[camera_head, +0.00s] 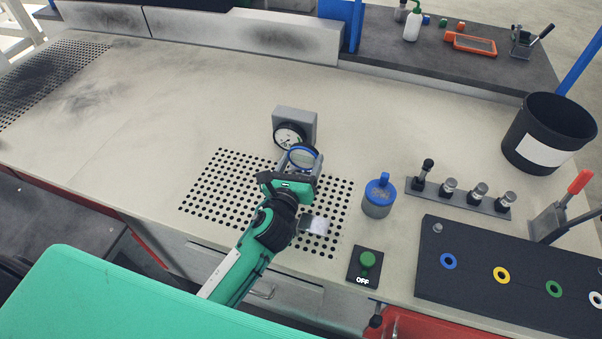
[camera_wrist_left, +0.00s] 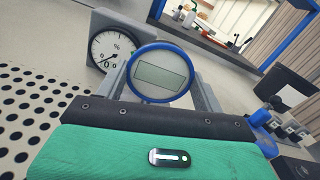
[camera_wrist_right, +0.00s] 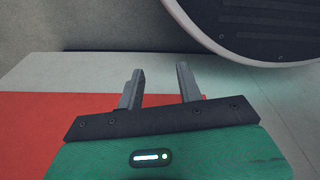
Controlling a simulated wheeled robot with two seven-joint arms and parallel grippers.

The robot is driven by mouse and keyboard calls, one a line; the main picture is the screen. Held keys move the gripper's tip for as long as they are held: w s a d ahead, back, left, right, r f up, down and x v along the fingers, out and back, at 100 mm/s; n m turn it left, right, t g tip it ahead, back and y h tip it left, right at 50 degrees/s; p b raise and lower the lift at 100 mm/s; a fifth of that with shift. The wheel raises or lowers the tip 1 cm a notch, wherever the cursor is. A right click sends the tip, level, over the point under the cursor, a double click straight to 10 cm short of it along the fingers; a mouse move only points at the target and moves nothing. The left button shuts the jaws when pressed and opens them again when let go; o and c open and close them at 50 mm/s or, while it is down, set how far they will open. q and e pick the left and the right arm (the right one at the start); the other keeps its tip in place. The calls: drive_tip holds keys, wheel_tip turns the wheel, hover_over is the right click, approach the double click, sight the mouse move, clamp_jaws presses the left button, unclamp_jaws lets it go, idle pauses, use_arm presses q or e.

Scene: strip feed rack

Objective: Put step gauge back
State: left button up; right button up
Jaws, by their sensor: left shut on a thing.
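My left gripper (camera_head: 303,163) is shut on a round gauge (camera_wrist_left: 162,73) with a blue rim and a grey display. It holds the gauge above the perforated plate (camera_head: 205,190), in front of a grey block with a white dial (camera_head: 289,136). The blue-rimmed gauge also shows in the head view (camera_head: 303,156); its lower part is hidden by the gripper. I cannot tell for certain that it is the step gauge. My right gripper (camera_wrist_right: 160,88) shows only in the right wrist view, with its fingers apart and nothing between them.
The bench's left part is clear.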

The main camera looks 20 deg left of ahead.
sight(302, 168)
use_arm(q)
wheel_tip(302, 168, down, 3)
drive_tip(key=shift+b, duration=0.5)
drive_tip(key=shift+f, duration=0.2)
use_arm(e)
drive_tip(key=w+r, duration=0.2)
drive_tip(key=r, duration=0.1)
drive_tip(key=shift+a, duration=0.35)
use_arm(q)
drive_tip(key=shift+f, duration=0.15)
use_arm(e)
drive_tip(key=shift+w+r, duration=0.1)
drive_tip(key=shift+r, duration=0.1)
use_arm(q)
drive_tip(key=o, duration=1.1)
use_arm(e)
drive_tip(key=shift+r, duration=0.1)
